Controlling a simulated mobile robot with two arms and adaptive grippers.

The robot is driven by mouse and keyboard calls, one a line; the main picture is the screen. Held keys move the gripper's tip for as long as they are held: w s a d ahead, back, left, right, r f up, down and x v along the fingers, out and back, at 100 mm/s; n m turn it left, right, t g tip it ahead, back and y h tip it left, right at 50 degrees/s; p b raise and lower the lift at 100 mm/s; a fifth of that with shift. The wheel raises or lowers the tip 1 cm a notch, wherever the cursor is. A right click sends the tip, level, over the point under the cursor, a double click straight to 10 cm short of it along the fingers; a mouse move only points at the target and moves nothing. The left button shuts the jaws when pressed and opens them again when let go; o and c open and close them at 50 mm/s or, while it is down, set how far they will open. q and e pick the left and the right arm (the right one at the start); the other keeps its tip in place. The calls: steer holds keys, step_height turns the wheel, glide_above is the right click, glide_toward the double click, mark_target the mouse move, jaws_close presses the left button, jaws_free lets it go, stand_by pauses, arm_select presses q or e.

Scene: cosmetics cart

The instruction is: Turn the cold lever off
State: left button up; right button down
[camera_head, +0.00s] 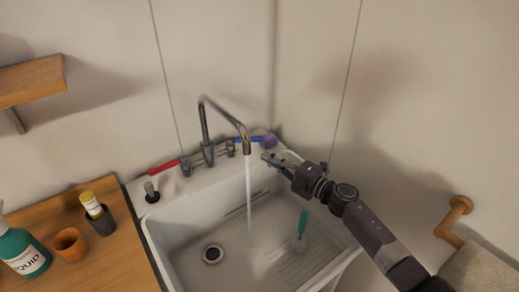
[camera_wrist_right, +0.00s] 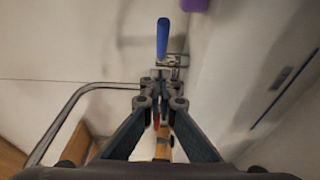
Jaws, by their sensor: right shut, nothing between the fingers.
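The cold lever is the blue handle (camera_head: 248,140) on the right of the faucet (camera_head: 205,130); it points right in the head view. It also shows upright in the wrist view as the blue lever (camera_wrist_right: 162,38). Water runs from the spout in a stream (camera_head: 248,195) into the sink (camera_head: 165,225). The red lever (camera_head: 165,167) on the left points left. My right gripper (camera_head: 266,157) is shut and empty, just in front and to the right of the blue lever. In the wrist view its fingertips (camera_wrist_right: 160,88) are apart from the lever. My left gripper is not in view.
A purple item (camera_head: 270,140) sits at the back corner by the blue lever's tip. A bottle (camera_head: 22,250), an orange cup (camera_head: 70,243) and a dark cup (camera_head: 102,222) stand on the wooden counter. Walls close in behind.

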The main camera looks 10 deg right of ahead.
steer(key=shift+w+a+f+b, duration=0.1)
steer(key=shift+w+a+b, duration=0.1)
steer(key=shift+w+b, duration=0.7)
steer(key=shift+w+a+b, duration=0.25)
steer(key=shift+w+b, duration=0.15)
steer(key=shift+w, duration=1.05)
steer(key=shift+w+a+f+b, duration=0.1)
steer(key=shift+w+a+b, duration=0.1)
steer(key=shift+w+b, duration=0.7)
steer(key=shift+w+r, duration=0.1)
steer(key=shift+w, duration=0.15)
